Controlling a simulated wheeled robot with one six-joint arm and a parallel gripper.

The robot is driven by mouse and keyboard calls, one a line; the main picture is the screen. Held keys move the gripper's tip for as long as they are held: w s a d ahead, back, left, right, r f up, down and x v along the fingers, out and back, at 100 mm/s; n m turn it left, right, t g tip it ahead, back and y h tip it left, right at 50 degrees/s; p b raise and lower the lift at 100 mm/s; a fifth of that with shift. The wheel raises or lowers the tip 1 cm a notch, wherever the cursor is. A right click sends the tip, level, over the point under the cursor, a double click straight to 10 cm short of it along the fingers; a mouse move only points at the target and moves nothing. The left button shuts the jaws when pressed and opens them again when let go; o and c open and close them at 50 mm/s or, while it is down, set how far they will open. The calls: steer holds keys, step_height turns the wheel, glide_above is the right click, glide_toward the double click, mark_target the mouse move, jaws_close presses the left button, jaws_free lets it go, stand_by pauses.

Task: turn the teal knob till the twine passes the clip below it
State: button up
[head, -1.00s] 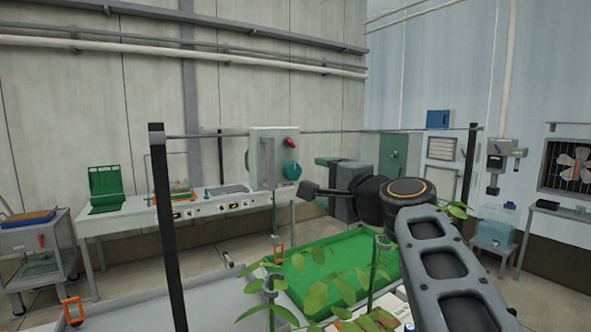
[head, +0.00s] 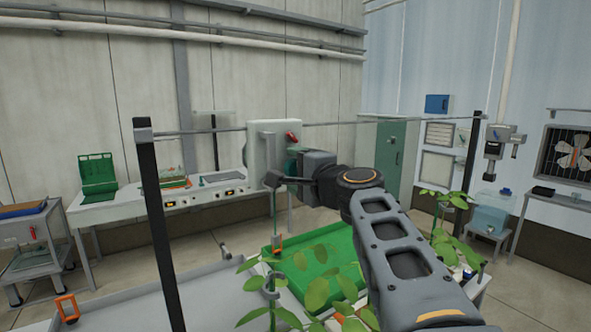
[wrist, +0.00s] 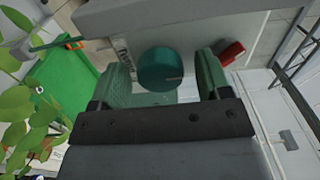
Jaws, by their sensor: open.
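The teal knob (head: 291,164) is on the front of a pale box hung from the overhead rail, mostly hidden behind my gripper in the head view. In the wrist view the knob (wrist: 160,70) lies between the two green fingers. My gripper (wrist: 163,64) is open, one finger on either side of the knob; I cannot tell whether either touches it. A thin line (head: 274,206), perhaps the twine, hangs below the box. An orange piece (head: 278,249), perhaps the clip, is near its lower end. Where the twine's end stands against it is too small to tell.
A red lever (head: 292,137) sits just above the knob and close by a finger in the wrist view (wrist: 232,53). A green tray (head: 320,250) and leafy plants (head: 318,294) are below my arm. A bench (head: 130,211) stands behind at left.

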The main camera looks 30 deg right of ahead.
steer(key=c, duration=0.9)
